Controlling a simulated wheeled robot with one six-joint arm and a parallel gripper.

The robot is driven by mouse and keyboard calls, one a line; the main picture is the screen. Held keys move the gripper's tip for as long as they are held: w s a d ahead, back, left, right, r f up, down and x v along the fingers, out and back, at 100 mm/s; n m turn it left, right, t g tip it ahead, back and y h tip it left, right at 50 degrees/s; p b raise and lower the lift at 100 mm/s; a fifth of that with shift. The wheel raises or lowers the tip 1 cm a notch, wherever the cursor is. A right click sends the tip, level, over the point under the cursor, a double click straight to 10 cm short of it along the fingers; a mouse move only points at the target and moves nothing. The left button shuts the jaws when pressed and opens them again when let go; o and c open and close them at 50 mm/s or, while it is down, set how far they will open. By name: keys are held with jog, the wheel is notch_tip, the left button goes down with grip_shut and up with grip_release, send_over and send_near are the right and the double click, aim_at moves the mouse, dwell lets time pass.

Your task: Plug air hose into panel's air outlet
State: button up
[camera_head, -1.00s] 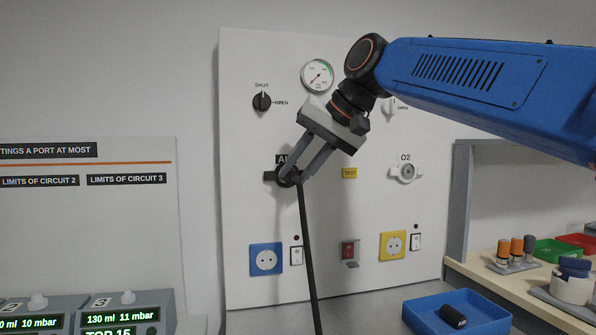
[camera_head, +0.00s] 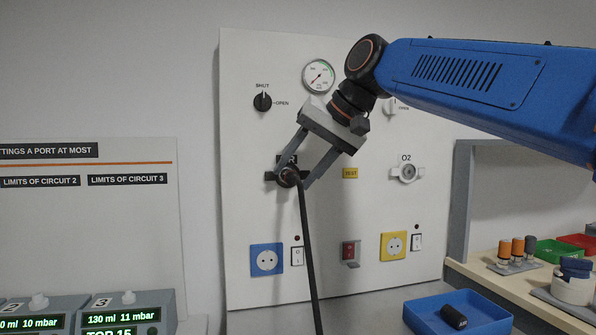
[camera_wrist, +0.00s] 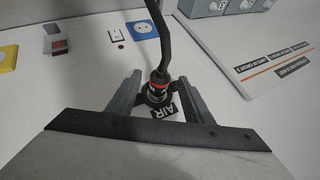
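The black air hose (camera_head: 307,245) hangs down from the air outlet (camera_head: 271,176) on the white panel (camera_head: 325,270). Its end fitting (camera_head: 289,176) sits at the outlet; it also shows in the wrist view, with a red ring, as the hose connector (camera_wrist: 157,82) against the outlet beside the AIR label (camera_wrist: 163,107). How deep it sits cannot be told. My gripper (camera_head: 295,172) is open around the fitting. In the wrist view its two fingers (camera_wrist: 160,88) stand apart on either side, with gaps to the connector.
The O2 outlet (camera_head: 407,172) is to the right on the panel, with a gauge (camera_head: 318,76) and a shut/open knob (camera_head: 263,102) above. Sockets and switches lie below. A blue tray (camera_head: 470,325) holding a black piece stands lower right.

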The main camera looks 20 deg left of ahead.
jog(key=v, duration=1.7)
jog(key=shift+r, duration=0.2)
jog(key=s+d+f+m+t+h, duration=0.2)
jog(key=d+f+m+h, duration=0.15)
jog(key=d+f, duration=1.9)
jog(key=s+d+f+h, duration=0.1)
jog(key=s+d+f, duration=0.4)
jog(key=f, duration=0.6)
jog(key=s+d+f+h, duration=0.2)
jog(key=s+d+f, duration=0.3)
jog(key=f, duration=0.6)
jog(key=s+d+f+m+h, duration=0.1)
jog(key=s+d+f, duration=0.5)
jog(key=f, duration=0.5)
jog(key=shift+s+h, duration=0.2)
jog(key=shift+h, duration=0.15)
jog(key=shift+o, duration=0.5)
